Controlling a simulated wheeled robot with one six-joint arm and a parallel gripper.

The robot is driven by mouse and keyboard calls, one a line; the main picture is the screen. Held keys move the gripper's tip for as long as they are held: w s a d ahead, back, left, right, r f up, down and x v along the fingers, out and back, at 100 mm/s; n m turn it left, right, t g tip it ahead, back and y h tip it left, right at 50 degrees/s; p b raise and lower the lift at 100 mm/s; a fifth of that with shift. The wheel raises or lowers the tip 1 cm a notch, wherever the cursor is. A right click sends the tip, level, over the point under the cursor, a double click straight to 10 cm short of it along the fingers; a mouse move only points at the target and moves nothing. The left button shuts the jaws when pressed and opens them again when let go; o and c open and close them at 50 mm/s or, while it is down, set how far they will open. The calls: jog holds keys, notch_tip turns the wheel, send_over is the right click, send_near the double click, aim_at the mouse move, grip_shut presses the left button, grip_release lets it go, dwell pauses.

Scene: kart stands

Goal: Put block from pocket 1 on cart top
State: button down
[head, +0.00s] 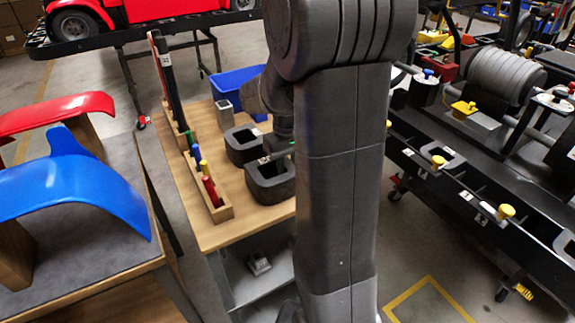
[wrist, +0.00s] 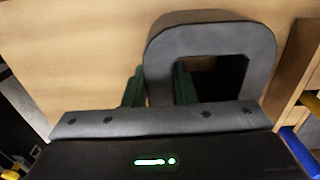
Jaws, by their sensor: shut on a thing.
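My gripper (wrist: 158,88) has its two green fingers on either side of one wall of a dark grey hollow block (wrist: 212,32) in the wrist view. It is shut on that wall. In the head view this looks like the nearer grey block (head: 270,188), at or just above the wooden cart top (head: 225,236). Whether it touches the top I cannot tell. A second, similar grey block (head: 238,150) stands just behind it. My arm hides the right part of the cart top in the head view.
A wooden rack with coloured handles (head: 208,188) lines the cart's left side. A blue bin (head: 238,86) and a small grey box (head: 224,110) stand farther back. A black stand (head: 478,205) with another grey block (head: 450,158) is at the right. A bench (head: 75,235) with blue and red panels is at the left.

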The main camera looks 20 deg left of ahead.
jog(key=c, duration=1.2)
grip_release()
jog(key=shift+f, duration=0.1)
notch_tip(320, 180, up, 12)
jog(key=shift+r+p, duration=0.15)
jog(key=shift+p, duration=0.5)
